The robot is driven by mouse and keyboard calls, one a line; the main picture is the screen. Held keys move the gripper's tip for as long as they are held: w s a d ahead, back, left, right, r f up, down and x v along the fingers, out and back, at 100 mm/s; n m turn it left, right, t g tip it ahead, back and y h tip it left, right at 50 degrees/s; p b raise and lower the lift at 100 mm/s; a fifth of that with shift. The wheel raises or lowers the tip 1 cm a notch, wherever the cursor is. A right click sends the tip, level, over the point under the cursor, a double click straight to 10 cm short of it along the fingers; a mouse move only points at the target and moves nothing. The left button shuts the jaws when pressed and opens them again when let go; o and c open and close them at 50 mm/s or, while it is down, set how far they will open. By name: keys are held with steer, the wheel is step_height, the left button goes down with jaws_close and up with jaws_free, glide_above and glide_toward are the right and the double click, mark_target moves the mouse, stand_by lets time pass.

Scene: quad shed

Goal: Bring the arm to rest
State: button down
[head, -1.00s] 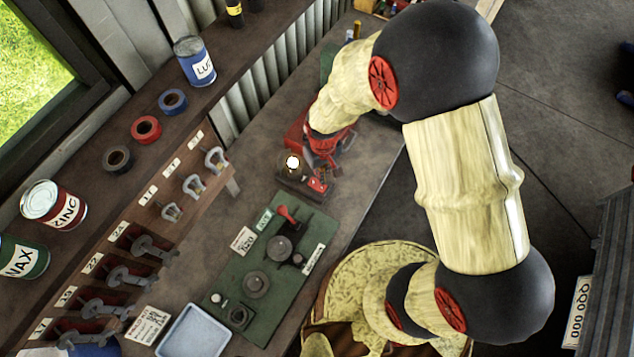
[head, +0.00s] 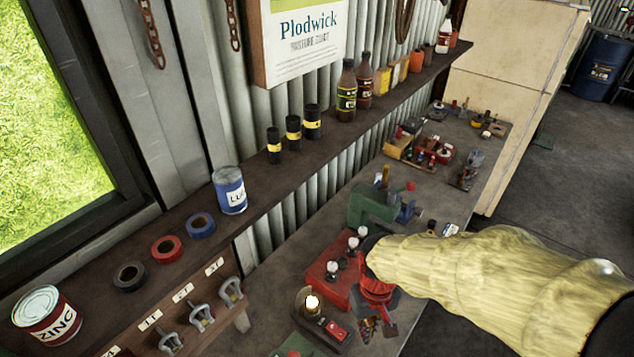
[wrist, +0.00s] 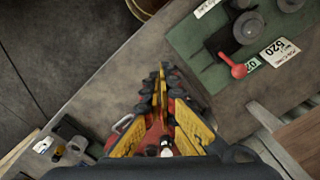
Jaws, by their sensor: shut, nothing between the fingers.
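My arm, in a pale cream cover, reaches in from the right of the head view. My gripper (head: 378,328) is red and dark and points down over the workbench (head: 345,195). In the wrist view my gripper (wrist: 162,75) shows yellow and red fingers with dark pads, drawn together with nothing between them. It is above bare bench top, apart from the green mat (wrist: 205,60) with its red-handled part. In the head view a small device with a lit bulb (head: 312,303) stands just left of my gripper, and a red box (head: 325,275) is behind it.
A wall shelf (head: 262,185) holds a blue can (head: 229,190), tape rolls and bottles. Pullers hang on a wooden rack (head: 190,310) at lower left. Open floor (head: 560,180) lies right of the bench.

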steer(key=s+d+r+m+t+b, duration=0.2)
steer(key=s+d+r+t+b, duration=0.2)
steer(key=b, duration=0.9)
steer(key=d+r+t, duration=0.2)
steer(key=d+r, duration=0.1)
steer(key=shift+s+d+m, duration=0.15)
steer(key=shift+s+m, duration=0.25)
